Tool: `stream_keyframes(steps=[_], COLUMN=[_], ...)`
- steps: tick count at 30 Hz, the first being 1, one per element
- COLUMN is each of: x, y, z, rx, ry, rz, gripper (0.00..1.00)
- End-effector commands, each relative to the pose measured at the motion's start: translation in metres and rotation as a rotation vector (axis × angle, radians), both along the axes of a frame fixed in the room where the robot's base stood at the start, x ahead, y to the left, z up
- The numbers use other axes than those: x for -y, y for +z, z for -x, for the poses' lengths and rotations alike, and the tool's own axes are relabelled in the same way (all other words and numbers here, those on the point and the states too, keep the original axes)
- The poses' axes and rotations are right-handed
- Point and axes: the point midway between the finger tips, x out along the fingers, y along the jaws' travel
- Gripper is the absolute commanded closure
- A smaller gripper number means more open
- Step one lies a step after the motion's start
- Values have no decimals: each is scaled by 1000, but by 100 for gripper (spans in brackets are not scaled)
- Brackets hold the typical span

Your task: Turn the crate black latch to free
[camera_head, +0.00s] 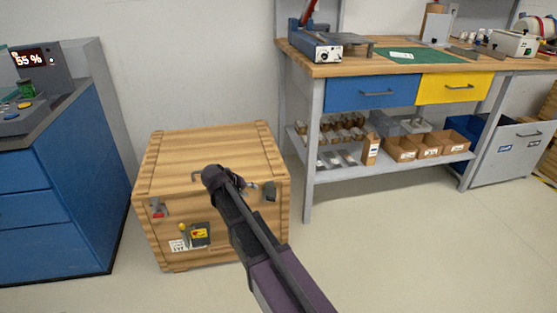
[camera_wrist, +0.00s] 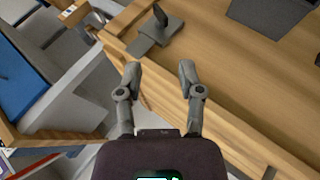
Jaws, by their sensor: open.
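The wooden crate (camera_head: 210,160) stands on the floor in the head view, and its planks (camera_wrist: 235,80) fill much of the wrist view. A dark upright latch (camera_wrist: 160,15) on a grey plate shows at the top of the wrist view. In the head view a dark latch (camera_head: 270,191) shows at the crate's upper right front. My gripper (camera_wrist: 160,70) is open and empty, its two fingers spread over the crate's edge, with the latch ahead of the gap and apart from them. In the head view my arm hides part of the crate's front.
Another latch with a red part (camera_head: 157,209) is at the crate's upper left front. A black-and-yellow fitting (camera_head: 199,234) sits lower on the front. A blue cabinet (camera_head: 60,190) stands left, a workbench (camera_head: 330,70) right. Floor (camera_head: 400,250) at front right is clear.

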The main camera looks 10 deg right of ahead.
Motion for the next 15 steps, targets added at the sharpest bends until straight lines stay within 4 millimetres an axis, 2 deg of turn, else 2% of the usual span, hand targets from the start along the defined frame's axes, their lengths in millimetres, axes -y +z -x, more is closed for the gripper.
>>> stream_keyframes(steps=[1, 15], x=[6, 28], y=[7, 31], z=[3, 20], rx=[-6, -58], ry=[-6, -22], rz=[-11, -126], gripper=[51, 51])
